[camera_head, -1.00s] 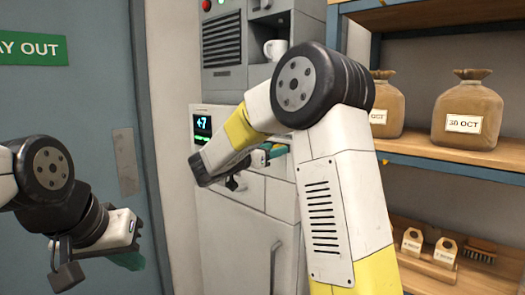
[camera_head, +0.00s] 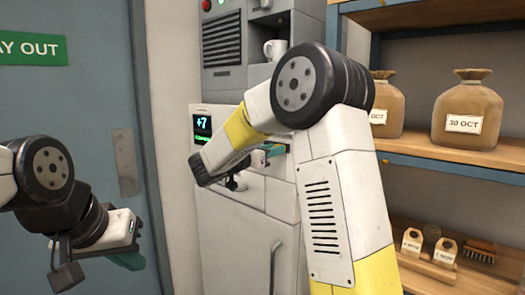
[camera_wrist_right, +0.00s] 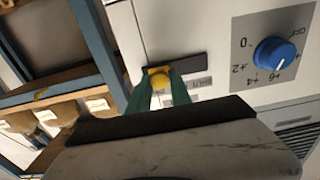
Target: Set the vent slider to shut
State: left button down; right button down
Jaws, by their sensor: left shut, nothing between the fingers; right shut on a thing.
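The vent slider is a small yellow knob (camera_wrist_right: 158,78) in a dark slot (camera_wrist_right: 185,66) on the pale machine front in the right wrist view. My right gripper (camera_wrist_right: 160,92) has its green fingers closed around the yellow knob, which sits near the slot's left end in that view. In the head view the right gripper (camera_head: 268,152) reaches the machine front, and my own arm hides the knob. My left gripper (camera_head: 132,263) is shut and empty at the lower left, away from the machine. The labels under the slot are too small to read.
A blue dial (camera_wrist_right: 275,54) with numbers is beside the slot. The machine's display (camera_head: 202,129) shows +7. A white mug (camera_head: 275,49) stands in a recess above. Shelves (camera_head: 450,152) with sacks (camera_head: 467,115) and tags are at the right; a door (camera_head: 80,120) is at the left.

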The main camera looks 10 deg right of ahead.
dwell(0.7)
jog(key=w+a, duration=0.4)
jog(key=w, duration=0.1)
jog(key=c, duration=1.2)
grip_release()
jog(key=shift+w, duration=0.1)
jog(key=shift+a, duration=0.1)
jog(key=v, duration=0.7)
jog(key=shift+s+a, duration=0.25)
jog(key=shift+s, duration=0.05)
jog(key=shift+d, duration=0.1)
